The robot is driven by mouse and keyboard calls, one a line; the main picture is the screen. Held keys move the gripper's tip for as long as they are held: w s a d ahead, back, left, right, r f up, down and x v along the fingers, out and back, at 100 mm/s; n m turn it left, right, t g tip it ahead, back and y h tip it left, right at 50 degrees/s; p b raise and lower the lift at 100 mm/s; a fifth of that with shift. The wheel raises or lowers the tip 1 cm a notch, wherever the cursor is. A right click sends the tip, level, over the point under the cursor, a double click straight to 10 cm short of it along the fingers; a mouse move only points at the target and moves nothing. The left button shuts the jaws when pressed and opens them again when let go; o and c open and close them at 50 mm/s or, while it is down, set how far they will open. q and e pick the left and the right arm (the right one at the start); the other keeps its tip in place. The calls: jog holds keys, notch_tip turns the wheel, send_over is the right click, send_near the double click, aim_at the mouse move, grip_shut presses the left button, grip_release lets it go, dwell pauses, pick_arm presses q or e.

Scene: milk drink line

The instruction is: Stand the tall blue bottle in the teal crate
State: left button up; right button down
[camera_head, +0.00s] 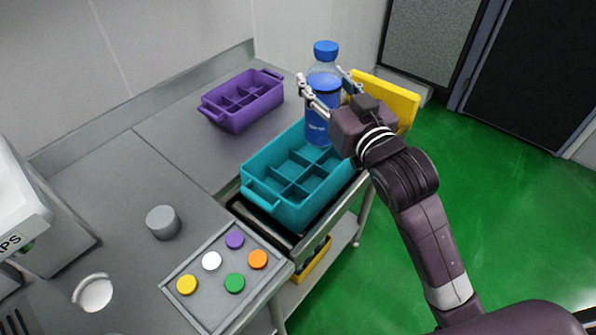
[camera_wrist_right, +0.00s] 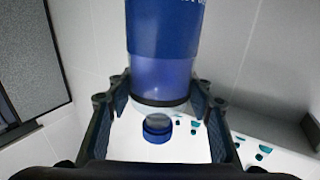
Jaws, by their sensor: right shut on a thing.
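My right gripper (camera_head: 325,88) is shut on the tall blue bottle (camera_head: 317,128), one finger on each side of its upper body. The bottle has a blue cap and stands upright over the far end of the teal crate (camera_head: 282,210). I cannot tell whether its base is above a far compartment or inside it. The nearer compartments of the crate are empty. In the right wrist view the blue bottle (camera_wrist_right: 163,45) is between the two fingers of the right gripper (camera_wrist_right: 160,105), with its cap beyond them. My left gripper is not in view.
A purple crate (camera_head: 240,118) stands on the counter left of the bottle. A yellow panel-like thing (camera_head: 393,92) is behind my right wrist. A tray (camera_head: 208,312) with several coloured discs and a grey cylinder (camera_head: 163,223) are nearer. A yellow bin (camera_head: 316,265) is below.

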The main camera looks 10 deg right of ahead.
aim_at(319, 135)
jog(key=shift+w+r, duration=0.1)
jog(key=shift+w, duration=0.2)
notch_tip(319, 135, down, 14)
jog(key=shift+s+f, duration=0.1)
jog(key=shift+s, duration=0.05)
jog(key=shift+f, duration=0.45)
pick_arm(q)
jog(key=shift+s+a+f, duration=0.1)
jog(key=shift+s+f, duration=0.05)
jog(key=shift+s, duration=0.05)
pick_arm(e)
jog(key=shift+f, duration=2.15)
jog(key=c, duration=1)
grip_release()
jog(key=shift+f, duration=0.15)
jog(key=shift+o, duration=0.2)
jog(key=shift+s, duration=0.1)
